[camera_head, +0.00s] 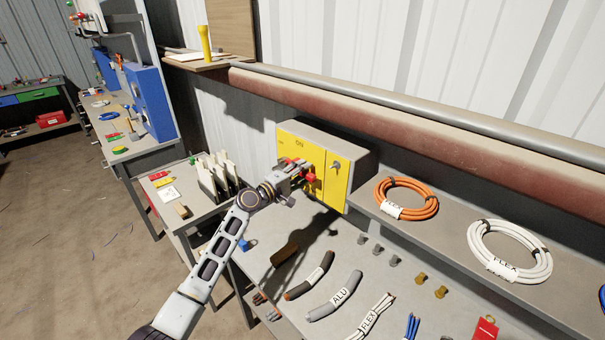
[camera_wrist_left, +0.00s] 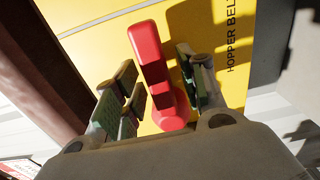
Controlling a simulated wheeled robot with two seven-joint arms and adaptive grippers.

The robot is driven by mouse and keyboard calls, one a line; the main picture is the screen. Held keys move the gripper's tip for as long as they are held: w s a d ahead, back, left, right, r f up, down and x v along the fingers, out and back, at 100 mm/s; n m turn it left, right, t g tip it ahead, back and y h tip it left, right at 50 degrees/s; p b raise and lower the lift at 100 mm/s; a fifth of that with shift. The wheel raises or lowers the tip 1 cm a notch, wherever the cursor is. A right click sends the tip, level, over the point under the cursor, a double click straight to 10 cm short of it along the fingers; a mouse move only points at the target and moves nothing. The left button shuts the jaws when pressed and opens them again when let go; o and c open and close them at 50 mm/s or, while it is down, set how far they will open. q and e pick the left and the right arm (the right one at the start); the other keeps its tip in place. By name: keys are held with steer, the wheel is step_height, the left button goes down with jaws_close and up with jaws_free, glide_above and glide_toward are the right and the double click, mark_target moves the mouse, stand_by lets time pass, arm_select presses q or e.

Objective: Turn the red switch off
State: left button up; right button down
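The red switch (camera_wrist_left: 150,60) is a red lever on the yellow front of a grey box (camera_head: 333,167). The word "ON" shows above it in the head view, where the red switch (camera_head: 312,179) is partly covered by my left gripper (camera_head: 300,174). In the left wrist view, my left gripper (camera_wrist_left: 161,88) is open, with one finger on each side of the lever. A gap shows on the right side; the left finger is very close, and I cannot tell if it touches. My right gripper is not in view.
A second, dark knob (camera_head: 336,165) sits on the panel's right part. An orange cable coil (camera_head: 432,200) and a white coil (camera_head: 545,262) lie on the shelf to the right. Cable pieces lie on the bench (camera_head: 330,235) below. A rusty beam (camera_head: 400,135) runs above the box.

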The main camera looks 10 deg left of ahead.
arm_select(q)
steer(key=shift+s, duration=0.1)
steer(key=v, duration=1.1)
steer(key=shift+s+a, duration=0.25)
steer(key=shift+s, duration=0.05)
stand_by(0.4)
stand_by(0.5)
